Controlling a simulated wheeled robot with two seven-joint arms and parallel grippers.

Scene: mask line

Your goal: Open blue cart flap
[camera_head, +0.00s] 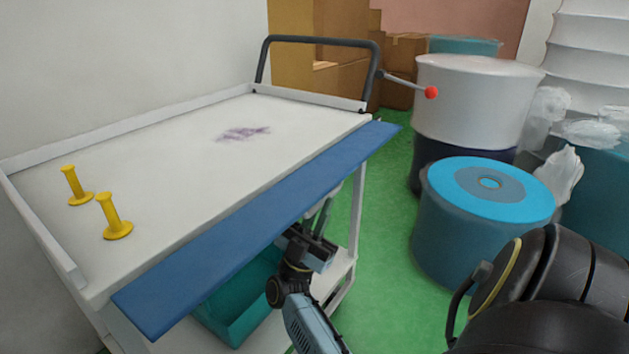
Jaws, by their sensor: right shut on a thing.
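The white cart (190,150) fills the left and middle of the view. Its blue flap (270,215) is a long board along the cart's right side, sticking outward from the white top. My right gripper (322,218) reaches up from below to the outer edge of the flap, right of its middle. Its jaws are shut on the flap; the exact contact at the fingertips is partly hidden under the edge. My left gripper is out of view.
Two yellow pegs (113,218) stand on the cart top. A teal bin (240,315) sits on the shelf below. A dark handle (320,40) rises at the far end. A blue drum (483,235) and white drum (480,95) stand right, beyond green floor (385,250).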

